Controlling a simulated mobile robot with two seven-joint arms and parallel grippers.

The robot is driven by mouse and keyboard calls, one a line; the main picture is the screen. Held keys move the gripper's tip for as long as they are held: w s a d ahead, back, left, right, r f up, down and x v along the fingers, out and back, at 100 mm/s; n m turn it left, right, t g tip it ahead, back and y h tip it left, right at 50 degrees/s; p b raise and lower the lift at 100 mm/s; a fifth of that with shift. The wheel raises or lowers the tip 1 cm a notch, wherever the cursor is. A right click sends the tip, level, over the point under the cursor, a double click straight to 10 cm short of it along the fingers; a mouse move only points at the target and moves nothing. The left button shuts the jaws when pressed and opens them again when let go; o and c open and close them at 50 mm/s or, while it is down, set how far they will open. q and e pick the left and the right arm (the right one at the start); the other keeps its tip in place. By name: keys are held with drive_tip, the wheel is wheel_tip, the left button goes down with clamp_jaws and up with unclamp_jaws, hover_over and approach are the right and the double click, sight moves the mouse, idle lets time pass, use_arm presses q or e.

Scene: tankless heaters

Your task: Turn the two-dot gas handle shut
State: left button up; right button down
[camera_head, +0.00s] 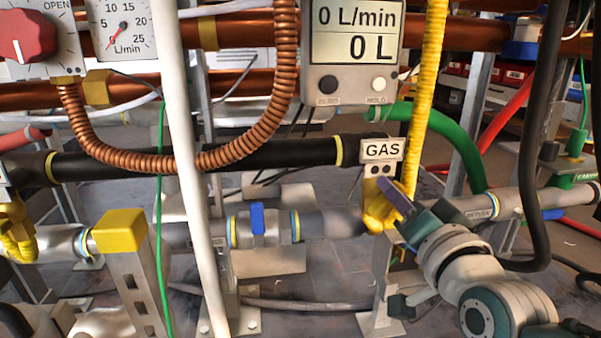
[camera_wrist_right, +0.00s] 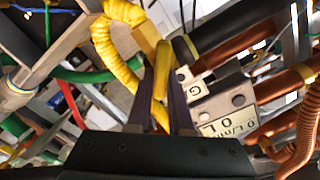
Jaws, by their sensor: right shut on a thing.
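The two-dot gas handle is a yellow lever; in the right wrist view the handle (camera_wrist_right: 162,72) stands between my two dark fingers. My right gripper (camera_head: 392,203) is shut on it, coming in from the lower right in the head view. In that view the gripper hides most of the handle. A plate with two dark dots (camera_head: 379,170) sits just above it, under the GAS sign (camera_head: 382,150). The yellow corrugated gas hose (camera_head: 426,95) runs up from beside the handle. My right gripper also shows in the right wrist view (camera_wrist_right: 163,100). My left gripper is not seen.
A flow meter (camera_head: 352,50) reads 0 L/min above. A copper corrugated hose (camera_head: 200,161), a white upright pipe (camera_head: 180,130) and a green hose (camera_head: 440,125) crowd the space. A blue valve handle (camera_head: 257,218) is on the lower pipe. A black cable hangs right of my wrist.

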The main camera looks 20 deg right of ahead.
drive_tip(key=shift+d+m, duration=0.1)
drive_tip(key=shift+m, duration=0.9)
drive_tip(key=m, duration=0.2)
drive_tip(key=shift+d+f+m+p, duration=0.1)
drive_tip(key=shift+f+m+p, duration=0.2)
drive_tip(key=shift+p, duration=0.1)
drive_tip(key=m, duration=0.5)
drive_tip(key=shift+s+d+f, duration=0.1)
drive_tip(key=shift+f, duration=0.2)
drive_tip(key=shift+m, duration=0.3)
drive_tip(key=c, duration=0.8)
unclamp_jaws()
drive_tip(key=shift+s, duration=0.1)
